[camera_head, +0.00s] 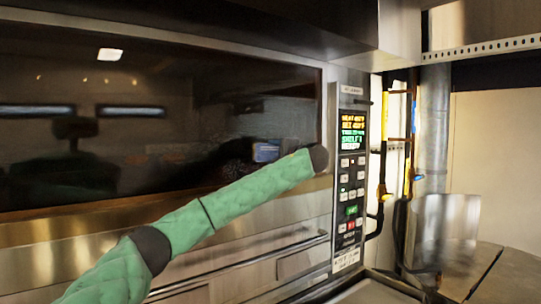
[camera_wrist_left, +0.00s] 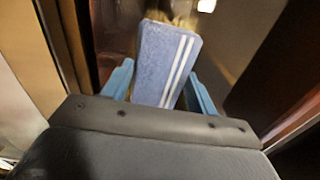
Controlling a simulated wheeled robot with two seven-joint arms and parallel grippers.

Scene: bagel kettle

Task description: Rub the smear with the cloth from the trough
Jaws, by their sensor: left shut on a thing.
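The cloth (camera_wrist_left: 157,45) is blue with two white stripes. In the left wrist view it stands up between the blue fingers of my left gripper (camera_wrist_left: 160,72), which is shut on it. In the head view my green-sleeved left arm crosses in front of the dark glass (camera_head: 150,120) of an oven front. Its dark end is near the glass's right edge. A small blue patch shows just behind the sleeve; I cannot tell whether it is the cloth or a reflection. The fingers are not clear there. I cannot make out the smear for certain among the reflections. The trough is not identifiable.
A control panel (camera_head: 350,180) with a lit display stands right of the glass, close to my arm's end. Below the glass runs a metal bar handle (camera_head: 245,263). Pipes (camera_head: 385,150) and a shiny metal sheet (camera_head: 447,230) are at the right. A steel hood overhangs above.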

